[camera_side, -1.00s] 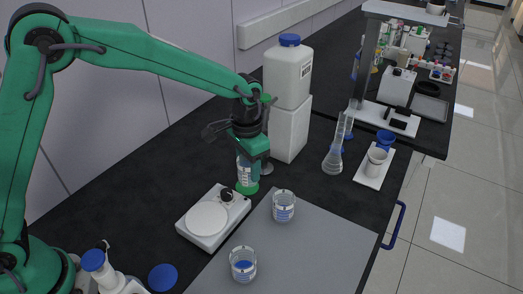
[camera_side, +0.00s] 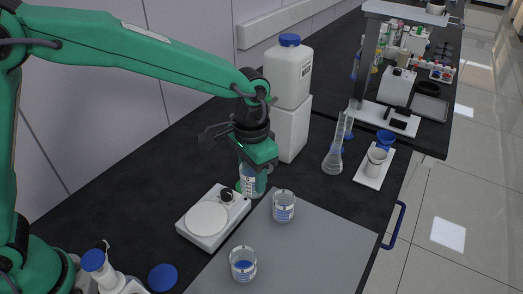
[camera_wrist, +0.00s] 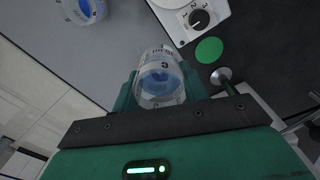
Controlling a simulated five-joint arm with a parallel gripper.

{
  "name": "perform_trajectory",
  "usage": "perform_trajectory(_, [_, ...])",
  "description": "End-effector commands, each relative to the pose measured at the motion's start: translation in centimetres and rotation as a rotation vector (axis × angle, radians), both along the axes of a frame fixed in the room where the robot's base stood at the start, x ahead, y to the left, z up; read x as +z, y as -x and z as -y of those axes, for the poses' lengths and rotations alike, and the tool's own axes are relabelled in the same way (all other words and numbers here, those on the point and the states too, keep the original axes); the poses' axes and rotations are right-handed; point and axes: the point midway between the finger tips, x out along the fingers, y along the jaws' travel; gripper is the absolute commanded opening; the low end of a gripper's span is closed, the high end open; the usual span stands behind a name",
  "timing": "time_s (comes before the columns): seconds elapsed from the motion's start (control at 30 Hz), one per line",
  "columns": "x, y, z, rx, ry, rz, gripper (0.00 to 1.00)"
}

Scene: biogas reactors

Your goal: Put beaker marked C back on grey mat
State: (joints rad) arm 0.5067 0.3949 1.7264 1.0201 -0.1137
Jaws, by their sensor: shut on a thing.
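My gripper (camera_side: 254,178) is shut on a clear beaker (camera_side: 246,181) with white print and blue liquid. In the wrist view the held beaker (camera_wrist: 160,80) sits between the fingers, with a dark letter on it that looks like C. It is beyond the hot plate, left of the grey mat (camera_side: 325,235). Two other beakers stand on the mat, one near its far left corner (camera_side: 284,207) and one nearer (camera_side: 243,264). One mat beaker shows at the top of the wrist view (camera_wrist: 82,8).
A white plate device with a knob (camera_side: 212,216) stands left of the mat. A green disc (camera_wrist: 208,50) lies on the dark bench beside the held beaker. A white jug (camera_side: 288,75) on a block stands behind. A flask (camera_side: 333,160) is right. The mat's right part is clear.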

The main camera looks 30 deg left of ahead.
Motion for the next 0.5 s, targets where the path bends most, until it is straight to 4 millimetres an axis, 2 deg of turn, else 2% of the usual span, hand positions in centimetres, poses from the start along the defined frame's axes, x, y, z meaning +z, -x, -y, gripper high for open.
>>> perform_trajectory(0.33, [0.0,0.2,0.3,-0.001,0.000,0.001,0.14])
perform_trajectory(0.5, [0.1,1.2,1.7,-0.004,0.000,0.001,0.14])
